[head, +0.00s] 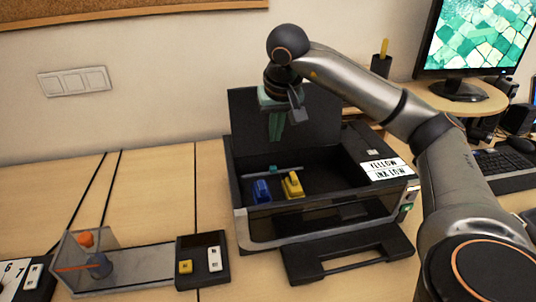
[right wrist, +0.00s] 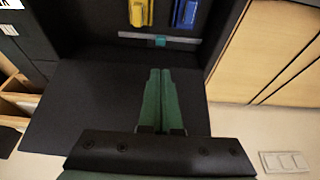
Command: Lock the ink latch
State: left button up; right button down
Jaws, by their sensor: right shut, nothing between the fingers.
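The black printer (head: 240,220) stands open on the table, its lid (head: 242,115) raised at the back. Inside, a thin grey bar with a teal tab, the ink latch (head: 285,171), lies behind a blue cartridge (head: 261,190) and a yellow cartridge (head: 293,185). In the right wrist view the latch's teal tab (right wrist: 159,42) is near the middle of the bar, apart from my fingertips. My right gripper (head: 275,138) is shut and empty, its green fingers pointing down above the latch, in front of the lid. My left gripper is not in view.
The printer's screen (head: 385,169) reads "YELLOW INK LOW". Its front tray (head: 345,255) sticks out. A clear box (head: 135,270) and a black switch box (head: 203,262) stand to the left. A monitor (head: 480,40) is at the right. The table behind the clear box is free.

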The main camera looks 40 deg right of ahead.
aim_at(273, 170)
jog(key=b+x, duration=0.1)
jog(key=x, duration=0.9)
jog(key=shift+w+b, duration=0.1)
jog(key=shift+b, duration=0.2)
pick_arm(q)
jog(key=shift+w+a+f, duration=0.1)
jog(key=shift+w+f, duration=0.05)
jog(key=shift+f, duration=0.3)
